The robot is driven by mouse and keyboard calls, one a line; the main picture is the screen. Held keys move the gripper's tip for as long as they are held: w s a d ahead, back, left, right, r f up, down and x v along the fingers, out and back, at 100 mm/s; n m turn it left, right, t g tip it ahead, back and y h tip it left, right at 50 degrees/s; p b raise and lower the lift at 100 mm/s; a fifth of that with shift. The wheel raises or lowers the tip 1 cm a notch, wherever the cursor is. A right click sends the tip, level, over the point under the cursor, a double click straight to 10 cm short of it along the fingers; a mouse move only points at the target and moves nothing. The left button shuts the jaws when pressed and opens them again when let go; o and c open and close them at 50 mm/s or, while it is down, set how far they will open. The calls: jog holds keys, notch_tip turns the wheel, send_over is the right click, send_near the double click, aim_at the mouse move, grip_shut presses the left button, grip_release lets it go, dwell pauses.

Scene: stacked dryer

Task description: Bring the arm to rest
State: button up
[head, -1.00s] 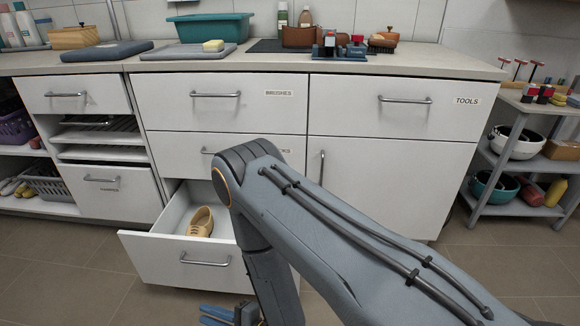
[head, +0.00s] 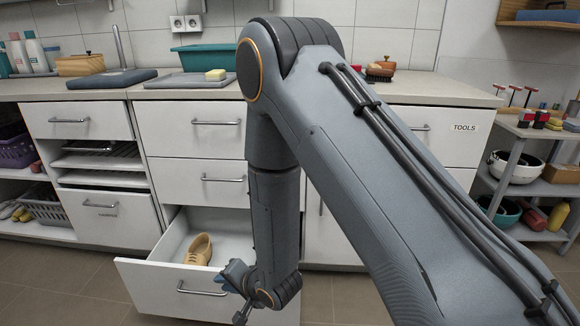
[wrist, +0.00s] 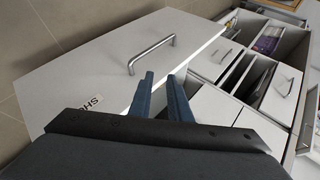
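My arm spans the middle and right of the head view, its elbow raised in front of the counter. Its lower link hangs down to my gripper (head: 236,280), which is at the right part of the open bottom drawer's front (head: 150,290). In the wrist view my gripper (wrist: 160,76) shows two blue fingers with a gap between them and nothing held. The drawer front with its bar handle (wrist: 152,54) lies just beyond the fingertips, and the handle looks free of them. A tan shoe (head: 199,250) lies inside the open drawer.
The counter (head: 190,93) holds a teal tub (head: 208,60), a grey tray with a sponge and a wooden box (head: 80,65). A shelf rack (head: 530,133) with bowls and tools stands at the right. Floor shows left of the drawer.

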jog(key=s+d+r+n+g+h, duration=0.2)
jog(key=d+r+n+h, duration=0.3)
jog(key=d+r, duration=1.05)
jog(key=s+d+r+n+g+h, duration=0.1)
jog(key=s+d+r+g, duration=0.1)
jog(key=s+d+r, duration=0.3)
jog(key=s+d+r+n+g+h, duration=0.15)
jog(key=s+r, duration=0.25)
jog(key=s, duration=0.4)
jog(key=s+d+r+n+g, duration=0.1)
jog(key=s+d+r, duration=0.3)
jog(key=s, duration=0.2)
jog(key=d+r+m+p, duration=0.3)
jog(key=d+r+p, duration=0.8)
jog(key=p, duration=1)
jog(key=shift+r+p, duration=0.4)
jog(key=shift+r, duration=0.55)
